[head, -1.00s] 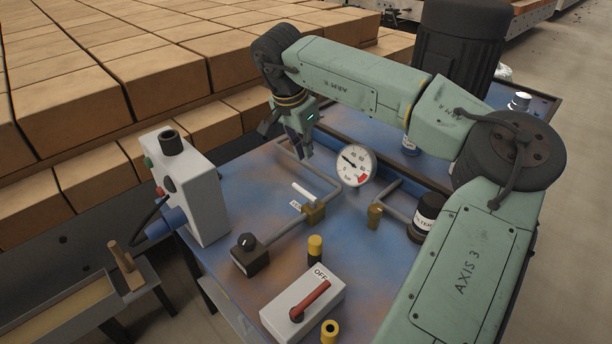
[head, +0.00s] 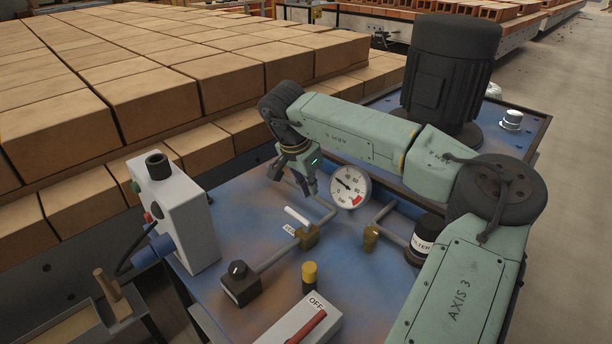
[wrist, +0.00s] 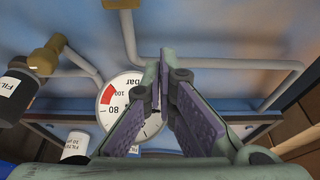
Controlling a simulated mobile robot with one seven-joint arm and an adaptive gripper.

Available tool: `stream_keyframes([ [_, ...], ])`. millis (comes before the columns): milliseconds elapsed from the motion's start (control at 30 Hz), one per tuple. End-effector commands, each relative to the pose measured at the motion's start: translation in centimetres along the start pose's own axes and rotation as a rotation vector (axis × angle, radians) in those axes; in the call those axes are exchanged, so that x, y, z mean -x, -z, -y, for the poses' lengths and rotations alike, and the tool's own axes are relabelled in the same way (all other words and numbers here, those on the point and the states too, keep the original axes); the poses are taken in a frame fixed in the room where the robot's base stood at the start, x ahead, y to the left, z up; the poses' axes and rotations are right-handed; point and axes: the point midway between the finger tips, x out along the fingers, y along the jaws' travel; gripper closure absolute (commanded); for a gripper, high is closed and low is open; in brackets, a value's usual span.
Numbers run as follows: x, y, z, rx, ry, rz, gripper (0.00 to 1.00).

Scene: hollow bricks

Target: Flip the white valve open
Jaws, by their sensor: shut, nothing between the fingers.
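The white valve's lever (head: 297,216) is a short white bar slanting up and left from a brass valve body (head: 309,237) on the pipe over the blue tabletop. A small label lies beside it. My gripper (head: 309,194) is behind the lever, left of the gauge, and apart from the valve. In the wrist view my gripper's fingers (wrist: 159,62) are together and empty, in front of the gauge. Only a bit of the brass valve body (wrist: 120,3) shows at the top edge there; the white lever is out of that view.
The pressure gauge (head: 350,187) stands close right of my gripper. A second brass fitting (head: 371,237) and a black filter (head: 427,240) are further right. A grey control box (head: 178,215) is left. A black knob (head: 240,284), yellow-capped post (head: 309,276) and OFF switch box (head: 300,323) are in front.

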Motion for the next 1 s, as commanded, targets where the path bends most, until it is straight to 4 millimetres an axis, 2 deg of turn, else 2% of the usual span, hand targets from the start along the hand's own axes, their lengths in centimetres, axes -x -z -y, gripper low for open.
stream_keyframes([
  [200, -4.5, -0.1, 0.0, 0.0, 0.0, 0.004, 1.0],
  [300, -3.1, -1.6, 0.1, 0.005, 0.002, 0.0, 1.0],
  [500, -2.4, -3.3, 0.0, 0.002, 0.001, 0.001, 1.0],
  [1000, -2.3, -3.6, 0.0, 0.007, 0.003, 0.0, 1.0],
])
